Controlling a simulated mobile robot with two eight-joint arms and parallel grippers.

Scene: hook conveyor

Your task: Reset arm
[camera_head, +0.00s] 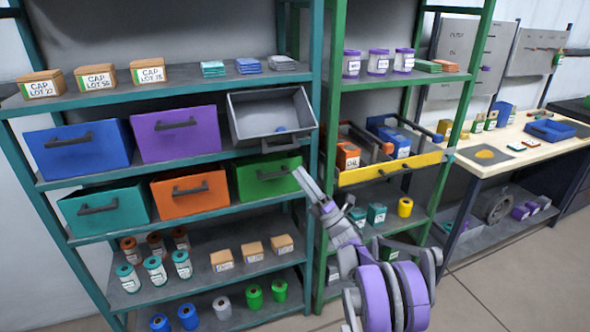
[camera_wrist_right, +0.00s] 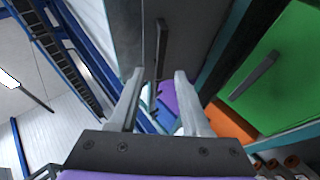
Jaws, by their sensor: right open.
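My right arm reaches up from the bottom in the head view. Its right gripper (camera_head: 309,183) is in front of the right end of the teal shelf rack (camera_head: 317,100), beside the green bin (camera_head: 262,176) and below the grey bin (camera_head: 240,120). In the right wrist view the two fingers of the right gripper (camera_wrist_right: 158,92) stand apart with nothing between them. The grey bin's dark handle (camera_wrist_right: 161,48) is beyond the fingers, and the green bin (camera_wrist_right: 285,75) is at the right. I cannot tell whether the gripper touches anything. My left gripper is out of view.
The grey bin is pulled out and tipped forward, with a small blue thing (camera_head: 281,130) inside. Blue (camera_head: 80,155), purple (camera_head: 195,142), teal (camera_head: 120,212) and orange (camera_head: 190,210) bins stand left. A yellow-fronted tray (camera_head: 390,172) juts out right. A workbench (camera_head: 510,135) stands far right.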

